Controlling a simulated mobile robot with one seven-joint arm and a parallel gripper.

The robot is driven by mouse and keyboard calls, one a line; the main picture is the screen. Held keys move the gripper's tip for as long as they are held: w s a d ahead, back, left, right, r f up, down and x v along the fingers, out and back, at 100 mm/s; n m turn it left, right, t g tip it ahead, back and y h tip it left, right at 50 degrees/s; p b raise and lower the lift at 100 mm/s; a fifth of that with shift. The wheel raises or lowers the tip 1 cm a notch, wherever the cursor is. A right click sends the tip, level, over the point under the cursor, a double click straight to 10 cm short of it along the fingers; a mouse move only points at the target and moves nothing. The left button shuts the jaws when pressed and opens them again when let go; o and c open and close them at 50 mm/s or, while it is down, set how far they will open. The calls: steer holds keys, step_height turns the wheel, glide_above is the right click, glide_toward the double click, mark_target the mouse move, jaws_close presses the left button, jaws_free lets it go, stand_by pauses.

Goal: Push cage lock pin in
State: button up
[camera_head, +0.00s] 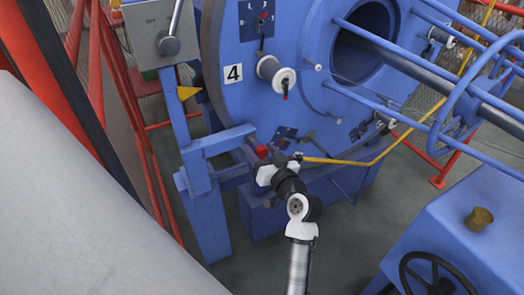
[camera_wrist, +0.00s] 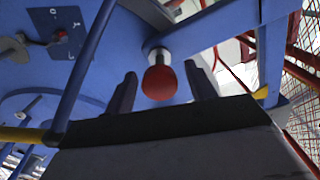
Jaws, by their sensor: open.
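The cage lock pin (camera_head: 262,151) shows a red knob at the blue frame beside the large blue disc, below the plate marked 4. In the wrist view its red knob (camera_wrist: 160,82) sits on a pale metal stem that goes into a blue part. My gripper (camera_head: 280,163) is close to the knob in the head view. In the wrist view my gripper (camera_wrist: 160,92) is open, with one dark finger on each side of the red knob and visible gaps between. How deep the pin sits is hidden.
A blue bar (camera_wrist: 82,70) and a yellow rod (camera_wrist: 22,134) lie left of my gripper in the wrist view. A grey control box (camera_head: 157,35) with a lever stands at the upper left. A blue housing with a handwheel (camera_head: 432,272) is at the lower right.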

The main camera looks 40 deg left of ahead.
jaws_close()
steer(key=shift+b+x, duration=0.45)
steer(key=shift+x, duration=1.2)
steer(key=shift+d+r, duration=0.1)
jaws_free()
steer(key=b, duration=0.3)
glide_toward(257, 144)
steer(key=shift+s+d+f, duration=0.2)
steer(key=shift+s+d, duration=0.05)
steer(key=shift+d, duration=0.45)
steer(key=shift+s+d+f, duration=0.2)
steer(key=shift+s+d, duration=0.05)
steer(key=shift+d, duration=0.4)
